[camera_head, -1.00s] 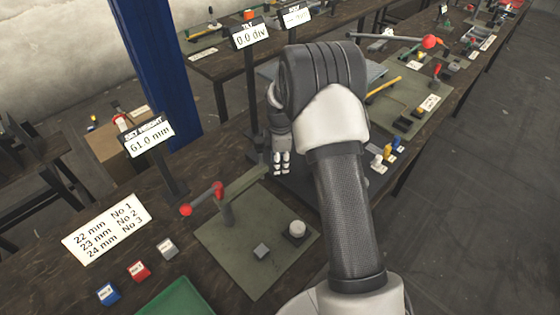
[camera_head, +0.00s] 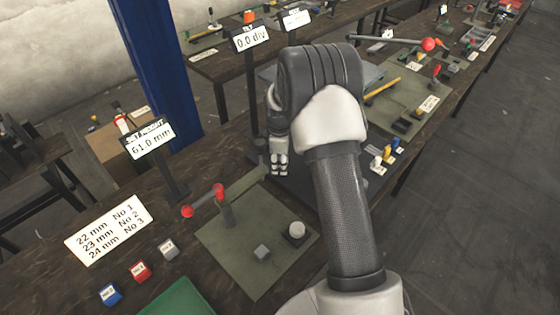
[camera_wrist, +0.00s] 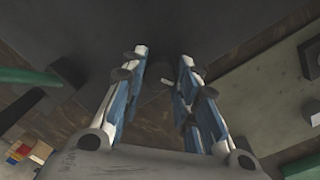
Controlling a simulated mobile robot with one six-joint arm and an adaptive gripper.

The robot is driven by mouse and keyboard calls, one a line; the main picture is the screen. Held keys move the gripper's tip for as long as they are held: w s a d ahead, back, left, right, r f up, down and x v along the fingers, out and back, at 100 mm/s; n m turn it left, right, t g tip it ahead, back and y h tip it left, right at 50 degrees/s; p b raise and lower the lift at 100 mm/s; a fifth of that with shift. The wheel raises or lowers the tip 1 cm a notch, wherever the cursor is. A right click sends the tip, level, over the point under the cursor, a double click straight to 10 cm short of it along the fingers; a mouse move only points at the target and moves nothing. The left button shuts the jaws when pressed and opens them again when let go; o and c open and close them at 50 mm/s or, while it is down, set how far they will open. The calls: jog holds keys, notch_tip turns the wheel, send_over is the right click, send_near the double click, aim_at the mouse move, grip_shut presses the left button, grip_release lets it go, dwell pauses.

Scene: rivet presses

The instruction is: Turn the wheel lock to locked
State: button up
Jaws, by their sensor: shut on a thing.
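My gripper (camera_wrist: 163,62) is in the wrist view, its two blue and white fingers pointing at a dark grey surface (camera_wrist: 155,22). A gap shows between the fingers, with a small pale part (camera_wrist: 167,82) near the right finger. It looks like the wheel lock's handle, though most of it is hidden and its setting cannot be read. In the head view my gripper (camera_head: 279,164) is partly visible below my wrist, low over the bench by the press. My arm hides the wheel and much of the press.
A green mat (camera_head: 240,270) holds a red-knobbed lever (camera_head: 222,205), a grey block (camera_head: 262,252) and a white round piece (camera_head: 297,230). Displays read 61.0 mm (camera_head: 150,138) and 0.0 div (camera_head: 250,38). A blue post (camera_head: 155,75) stands behind. Blue, red and grey blocks lie at front left.

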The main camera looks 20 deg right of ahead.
aim_at(279, 165)
jog(key=m+p, duration=0.1)
jog(key=m, duration=0.4)
jog(key=shift+m, duration=0.4)
dwell(0.4)
jog(key=o, duration=1.1)
jog(key=r, duration=0.7)
jog(key=shift+a+r, duration=0.2)
jog(key=shift+r, duration=0.05)
